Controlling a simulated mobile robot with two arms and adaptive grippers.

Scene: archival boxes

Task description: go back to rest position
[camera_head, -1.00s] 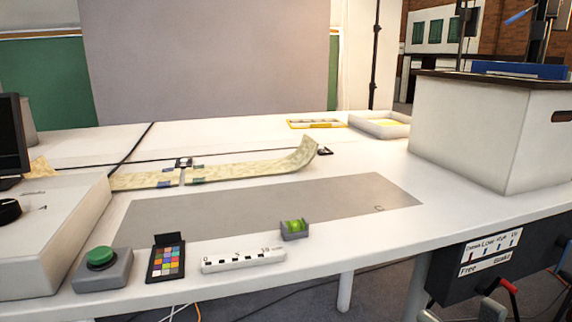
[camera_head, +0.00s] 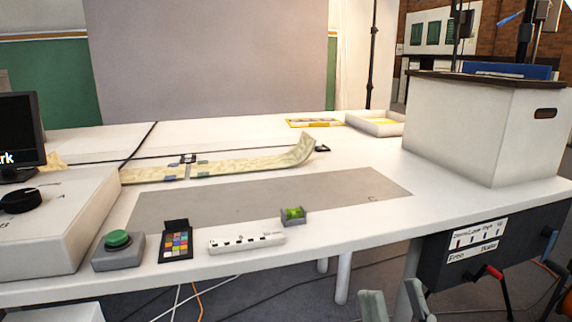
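My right gripper (camera_head: 394,299) shows at the bottom edge, in front of the table and below its front edge. Its two grey fingertips stand apart with nothing between them, and the rest of it is cut off by the frame. My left gripper is out of view. The white table (camera_head: 370,235) carries a grey mat (camera_head: 240,200) and a long yellowed paper strip (camera_head: 235,166) whose right end curls up.
Along the front lie a green button box (camera_head: 118,250), a colour chart (camera_head: 176,241), a white scale bar (camera_head: 246,242) and a small green level (camera_head: 293,215). A white archival box (camera_head: 465,130) stands at right. A black labelled panel (camera_head: 480,248) hangs below it.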

